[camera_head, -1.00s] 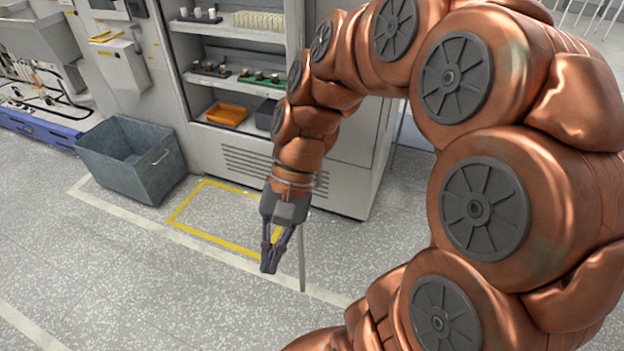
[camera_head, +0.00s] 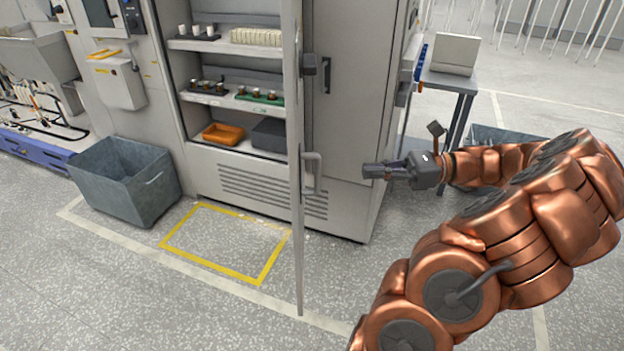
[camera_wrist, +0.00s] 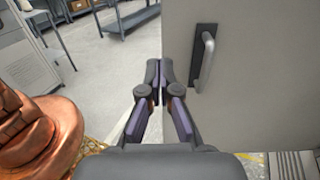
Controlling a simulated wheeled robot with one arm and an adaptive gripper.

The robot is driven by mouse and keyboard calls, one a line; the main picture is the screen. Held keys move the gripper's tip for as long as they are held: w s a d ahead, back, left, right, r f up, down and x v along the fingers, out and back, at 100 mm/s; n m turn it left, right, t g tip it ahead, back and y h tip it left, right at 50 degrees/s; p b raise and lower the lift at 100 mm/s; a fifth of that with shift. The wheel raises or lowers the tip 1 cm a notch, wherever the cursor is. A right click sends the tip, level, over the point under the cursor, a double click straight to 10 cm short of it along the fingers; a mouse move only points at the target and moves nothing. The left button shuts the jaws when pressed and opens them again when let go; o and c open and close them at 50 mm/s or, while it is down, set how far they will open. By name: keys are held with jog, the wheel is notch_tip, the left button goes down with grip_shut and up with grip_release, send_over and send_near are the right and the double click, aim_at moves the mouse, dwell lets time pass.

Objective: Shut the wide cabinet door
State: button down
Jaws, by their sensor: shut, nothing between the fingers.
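The wide cabinet door (camera_head: 298,200) stands open, seen nearly edge-on in the head view, sticking out from the cabinet (camera_head: 350,130) towards me. Its handle (camera_head: 312,172) is on the face turned to the right. My gripper (camera_head: 368,171) is to the right of the door, apart from the handle in the head view, with its fingers shut and empty. In the wrist view the shut fingertips (camera_wrist: 160,70) overlap the left edge of a pale panel. A bar handle (camera_wrist: 206,60) on a dark plate shows on that panel, right of the fingers. Whether the fingers touch the panel cannot be told.
Left of the door the cabinet's shelves (camera_head: 215,99) are exposed, with an orange bin (camera_head: 222,134). A grey crate (camera_head: 125,180) stands on the floor at left. A yellow floor outline (camera_head: 205,263) lies before the cabinet. A side table (camera_head: 450,82) stands behind my gripper.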

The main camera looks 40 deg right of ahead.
jog(key=p+x, duration=0.2)
jog(key=x, duration=1)
jog(key=shift+w+m+t, duration=0.3)
jog(key=shift+w, duration=0.2)
jog(key=shift+w+a, duration=0.1)
jog(key=shift+a, duration=0.05)
